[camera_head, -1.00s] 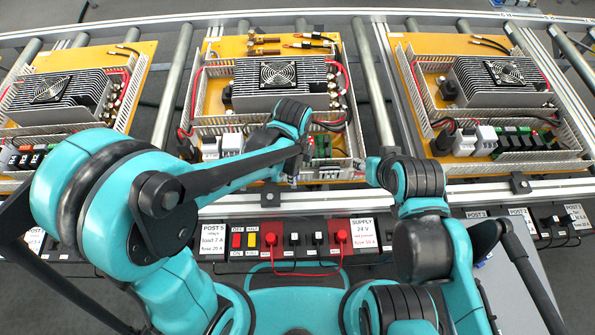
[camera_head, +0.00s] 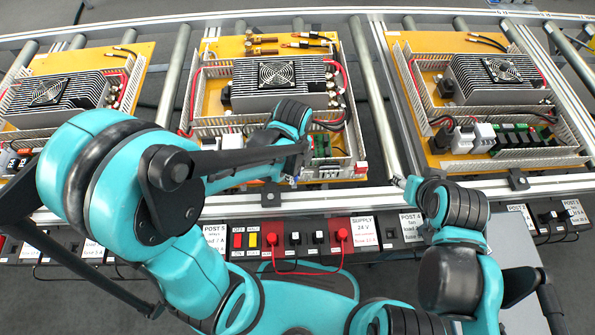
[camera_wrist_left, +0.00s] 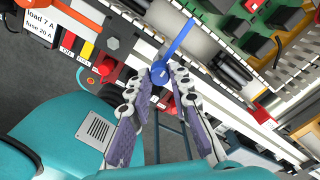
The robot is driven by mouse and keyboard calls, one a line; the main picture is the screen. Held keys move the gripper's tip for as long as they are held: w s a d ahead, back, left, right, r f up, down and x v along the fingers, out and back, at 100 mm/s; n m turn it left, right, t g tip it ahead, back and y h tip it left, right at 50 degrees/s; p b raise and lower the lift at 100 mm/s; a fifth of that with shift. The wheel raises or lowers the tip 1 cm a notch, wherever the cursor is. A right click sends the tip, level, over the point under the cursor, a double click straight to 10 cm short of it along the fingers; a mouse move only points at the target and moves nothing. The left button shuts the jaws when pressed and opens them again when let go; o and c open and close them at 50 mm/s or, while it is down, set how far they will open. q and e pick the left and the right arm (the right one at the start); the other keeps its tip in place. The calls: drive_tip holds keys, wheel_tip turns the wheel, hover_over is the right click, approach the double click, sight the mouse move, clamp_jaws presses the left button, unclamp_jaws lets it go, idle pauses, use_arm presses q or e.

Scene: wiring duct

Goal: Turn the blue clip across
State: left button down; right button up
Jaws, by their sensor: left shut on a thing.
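In the left wrist view, the blue clip (camera_wrist_left: 182,39) shows as a round blue head between my fingertips with a thin blue strip running up and to the right from it. My left gripper (camera_wrist_left: 160,80) is shut on the round head. In the head view, my left gripper (camera_head: 293,179) is at the front edge of the middle orange board (camera_head: 212,90), and my own arm hides part of that board. My right gripper (camera_head: 397,181) is small and to the right of the middle board, near the front rail; its jaws are too small to judge.
A front rail (camera_head: 335,198) runs below the boards. A post strip with red plugs (camera_head: 341,236) and a red cable lies in front of it. Two similar boards stand at the left (camera_head: 120,65) and right (camera_head: 415,90). Slotted white duct walls (camera_head: 357,120) edge the middle board.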

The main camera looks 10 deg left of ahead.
use_arm(q)
drive_tip(key=c, duration=1.4)
unclamp_jaws()
drive_tip(key=shift+o, duration=0.2)
wheel_tip(320, 180, up, 12)
drive_tip(key=s+a+n+t, duration=0.1)
drive_tip(key=a+n+t, duration=0.2)
drive_tip(key=n, duration=0.8)
drive_tip(key=s+a+r+n+t, duration=0.1)
drive_tip(key=a+n+t, duration=0.3)
drive_tip(key=n, duration=0.8)
drive_tip(key=shift+s+a+r, duration=0.2)
drive_tip(key=shift+s+a, duration=0.05)
drive_tip(key=shift+s, duration=0.4)
